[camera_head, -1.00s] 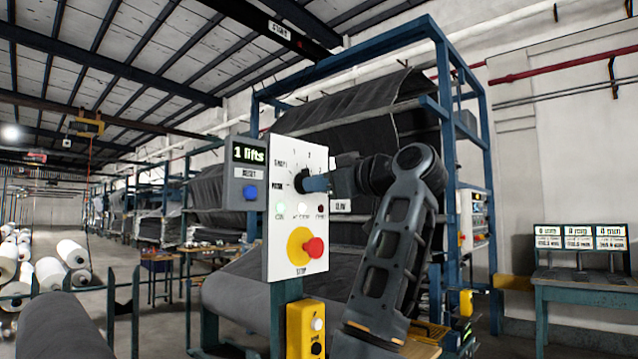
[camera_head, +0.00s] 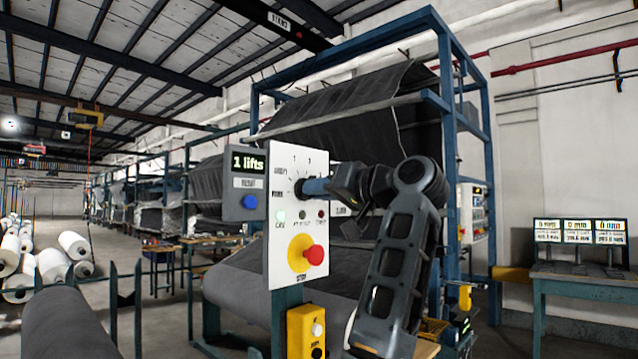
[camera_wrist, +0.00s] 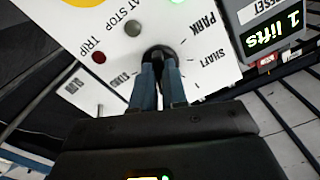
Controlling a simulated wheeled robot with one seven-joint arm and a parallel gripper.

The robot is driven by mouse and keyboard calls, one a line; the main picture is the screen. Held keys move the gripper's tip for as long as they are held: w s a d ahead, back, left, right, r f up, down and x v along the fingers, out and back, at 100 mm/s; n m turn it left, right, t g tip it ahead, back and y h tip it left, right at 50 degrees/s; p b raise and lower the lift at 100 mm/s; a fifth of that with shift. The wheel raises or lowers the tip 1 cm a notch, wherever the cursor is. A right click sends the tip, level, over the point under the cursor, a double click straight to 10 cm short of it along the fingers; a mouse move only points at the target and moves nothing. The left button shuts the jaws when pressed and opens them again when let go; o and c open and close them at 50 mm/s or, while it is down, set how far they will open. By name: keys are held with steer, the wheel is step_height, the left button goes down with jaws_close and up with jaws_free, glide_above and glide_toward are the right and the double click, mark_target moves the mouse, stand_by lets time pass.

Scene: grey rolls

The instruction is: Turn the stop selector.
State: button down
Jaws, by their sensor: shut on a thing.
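The stop selector is a dark round knob (camera_wrist: 160,52) on a white control panel (camera_head: 283,245). It also shows in the head view (camera_head: 299,187), mostly behind the fingers. Printed positions around it include PARK and SHAFT. My gripper (camera_wrist: 161,76) has its two blue fingers closed on the knob, one on each side; in the head view it (camera_head: 314,186) reaches in from the right. The knob's pointer is hidden. The green lamp (camera_head: 281,215) is lit. The AT STOP lamp (camera_wrist: 133,28) looks grey and the TRIP lamp (camera_wrist: 99,57) dark red.
A red stop button (camera_head: 314,255) on a yellow plate sits below the knob. A display (camera_head: 248,161) reading "1 lifts" and a blue button (camera_head: 249,201) are at the panel's left. A yellow button box (camera_head: 306,332) hangs below. A grey roll (camera_head: 65,327) lies at front left.

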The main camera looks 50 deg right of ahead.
steer(key=shift+m+p, duration=1.65)
steer(key=shift+m, duration=1.65)
steer(key=c, duration=1.2)
jaws_free()
steer(key=shift+o, duration=0.2)
steer(key=s+b, duration=0.1)
steer(key=s, duration=0.6)
steer(key=shift+s+b, duration=0.3)
steer(key=shift+s, duration=0.1)
steer(key=shift+d, duration=0.1)
